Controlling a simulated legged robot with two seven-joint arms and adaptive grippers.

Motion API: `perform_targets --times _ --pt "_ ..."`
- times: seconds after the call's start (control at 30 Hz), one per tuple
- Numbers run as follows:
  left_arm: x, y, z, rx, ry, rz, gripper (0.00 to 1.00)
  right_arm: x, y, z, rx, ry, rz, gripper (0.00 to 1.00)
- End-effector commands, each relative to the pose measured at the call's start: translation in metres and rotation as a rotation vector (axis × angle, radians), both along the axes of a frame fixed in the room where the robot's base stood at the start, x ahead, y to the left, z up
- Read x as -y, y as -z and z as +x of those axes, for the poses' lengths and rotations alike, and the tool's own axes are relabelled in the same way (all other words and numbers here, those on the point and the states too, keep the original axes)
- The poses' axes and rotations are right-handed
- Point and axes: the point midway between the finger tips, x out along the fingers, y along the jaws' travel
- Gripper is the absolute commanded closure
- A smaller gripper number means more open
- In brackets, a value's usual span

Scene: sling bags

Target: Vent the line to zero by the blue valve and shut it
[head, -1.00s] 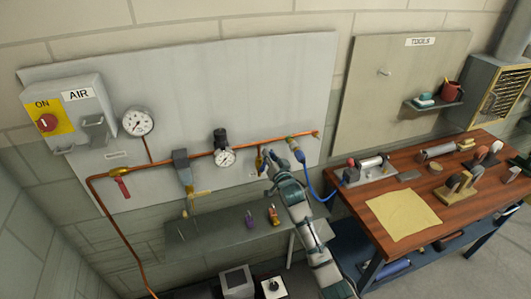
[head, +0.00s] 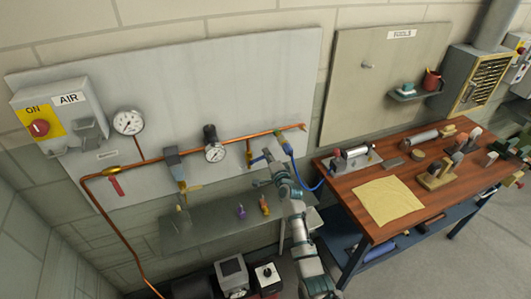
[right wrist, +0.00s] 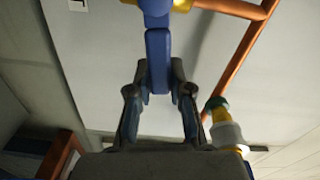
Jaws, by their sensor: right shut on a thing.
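The blue valve (head: 258,161) hangs below the right part of the copper pipe, on a short brass drop. In the right wrist view its flat blue handle (right wrist: 158,62) points down between the fingers. My right gripper (head: 269,169) is shut on that handle. Its two fingers (right wrist: 160,92) stand on either side of the handle in the right wrist view. A large round gauge (head: 129,122) is on the left of the wall panel. A smaller gauge (head: 215,153) is on the regulator. Both needles are too small to read surely. My left gripper is not in view.
The copper pipe (head: 140,163) carries a red lever valve (head: 116,186) at left. A blue hose (head: 308,186) hangs right of my gripper. A grey shelf (head: 200,226) is below; a wooden workbench (head: 340,195) with tools stands at right.

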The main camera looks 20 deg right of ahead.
Motion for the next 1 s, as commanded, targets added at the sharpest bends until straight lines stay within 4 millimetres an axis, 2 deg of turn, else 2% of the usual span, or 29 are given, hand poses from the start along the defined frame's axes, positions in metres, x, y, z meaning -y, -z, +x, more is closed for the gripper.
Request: perform_targets --times 0.4,0.97,1.0 --pt "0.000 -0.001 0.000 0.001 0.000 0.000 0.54 0.004 0.015 0.000 -0.009 0.004 0.188 1.00" --pt "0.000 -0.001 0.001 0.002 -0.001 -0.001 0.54 0.004 0.019 0.000 -0.013 0.004 0.219 1.00" --pt "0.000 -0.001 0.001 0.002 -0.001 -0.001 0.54 0.005 0.020 0.000 -0.013 0.003 0.219 0.73"
